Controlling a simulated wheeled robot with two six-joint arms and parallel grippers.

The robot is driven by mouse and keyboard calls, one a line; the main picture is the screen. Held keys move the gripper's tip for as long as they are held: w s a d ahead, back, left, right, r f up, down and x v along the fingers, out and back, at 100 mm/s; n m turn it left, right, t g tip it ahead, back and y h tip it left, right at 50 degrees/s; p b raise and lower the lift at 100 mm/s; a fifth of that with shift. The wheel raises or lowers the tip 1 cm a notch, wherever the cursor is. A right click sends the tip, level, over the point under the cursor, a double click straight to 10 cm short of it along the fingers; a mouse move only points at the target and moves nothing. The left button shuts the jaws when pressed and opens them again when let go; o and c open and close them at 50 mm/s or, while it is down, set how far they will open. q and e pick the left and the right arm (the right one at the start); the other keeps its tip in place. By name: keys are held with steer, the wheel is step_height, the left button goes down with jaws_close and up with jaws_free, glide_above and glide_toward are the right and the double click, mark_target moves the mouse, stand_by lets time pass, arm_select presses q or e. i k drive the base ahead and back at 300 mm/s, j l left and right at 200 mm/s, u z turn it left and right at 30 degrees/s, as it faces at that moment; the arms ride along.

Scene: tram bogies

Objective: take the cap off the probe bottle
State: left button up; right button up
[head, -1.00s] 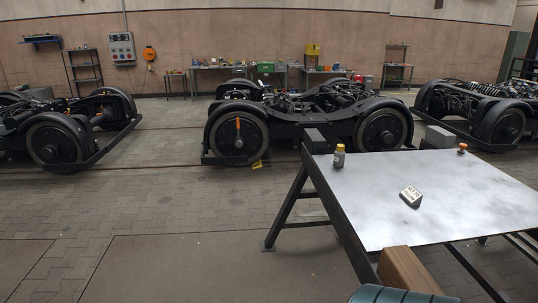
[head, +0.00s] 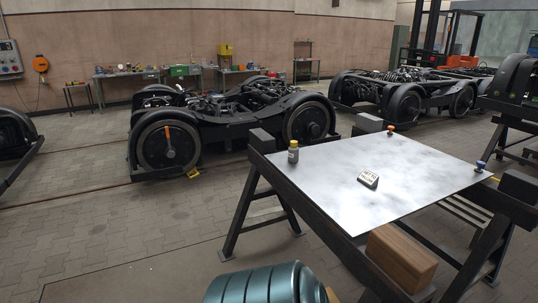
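A small bottle (head: 293,154) with a yellow cap (head: 293,143) stands upright near the left edge of the pale table top (head: 410,165). It looks like the probe bottle, and the cap sits on it. Its label is too small to read. Neither of my grippers shows in the head view.
A small sign block (head: 368,179) stands mid-table, an orange-topped item (head: 390,130) at the back edge and a blue-topped item (head: 480,166) at the right corner. A wooden block (head: 401,258) and a teal ribbed drum (head: 265,285) are in front. Open floor lies left.

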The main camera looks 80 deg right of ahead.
mark_target(294, 152)
steer(key=i+l+z, duration=0.1)
steer(key=i+z, duration=0.6)
steer(key=z, duration=0.15)
steer(key=i+j+z, duration=0.15)
steer(key=i+z, duration=0.15)
steer(key=z, duration=0.15)
steer(key=i+l+z, duration=0.2)
steer(key=z, duration=0.2)
steer(key=i+z, duration=0.7)
steer(key=z, duration=0.15)
steer(key=i+z, duration=0.4)
steer(key=k+j, duration=0.05)
steer(key=k, duration=0.05)
